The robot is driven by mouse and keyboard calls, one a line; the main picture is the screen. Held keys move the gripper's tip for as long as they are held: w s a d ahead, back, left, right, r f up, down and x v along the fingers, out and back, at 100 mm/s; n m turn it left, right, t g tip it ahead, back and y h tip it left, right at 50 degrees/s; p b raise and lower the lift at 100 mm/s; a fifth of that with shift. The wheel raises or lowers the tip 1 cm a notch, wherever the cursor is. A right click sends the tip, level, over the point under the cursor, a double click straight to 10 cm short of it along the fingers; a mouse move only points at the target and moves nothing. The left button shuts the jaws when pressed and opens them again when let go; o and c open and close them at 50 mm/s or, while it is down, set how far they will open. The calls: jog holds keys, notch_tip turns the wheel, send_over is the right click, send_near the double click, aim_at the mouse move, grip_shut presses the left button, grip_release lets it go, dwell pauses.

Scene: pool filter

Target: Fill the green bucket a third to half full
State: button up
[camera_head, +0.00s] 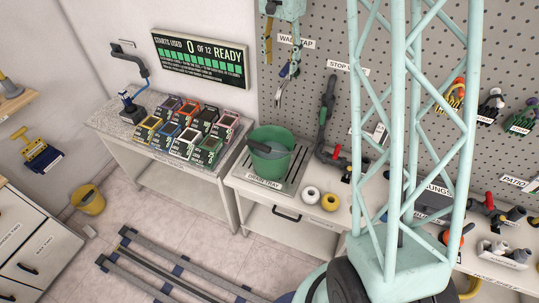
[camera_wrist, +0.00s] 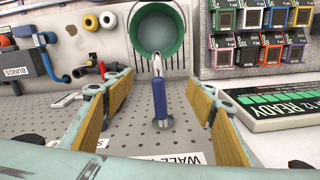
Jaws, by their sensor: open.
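The green bucket (camera_head: 270,163) stands upright on the slatted drain tray (camera_head: 247,183) of the middle bench. In the wrist view the green bucket (camera_wrist: 141,44) shows its open mouth beyond the tap; I cannot tell its water level. The wall tap has a blue lever (camera_wrist: 160,98) and a pale metal spout (camera_wrist: 157,63) pointing toward the bucket. My gripper (camera_head: 280,62) is high against the pegboard, above the bucket. In the wrist view my gripper (camera_wrist: 163,80) is open, its yellow-padded fingers either side of the blue lever with clear gaps.
The left bench holds several coloured boxes (camera_head: 190,128) and a hand pump (camera_head: 130,105). A grey pipe with red-handled valve (camera_head: 327,120) stands right of the bucket, with white and yellow rolls (camera_head: 330,201) in front. A yellow bucket (camera_head: 88,200) stands on the floor.

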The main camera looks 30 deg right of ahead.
jog(key=shift+r+p, duration=0.65)
jog(key=shift+r, duration=0.7)
jog(key=shift+r, duration=0.1)
notch_tip(320, 180, up, 12)
dwell(0.5)
jog(key=shift+a, duration=0.1)
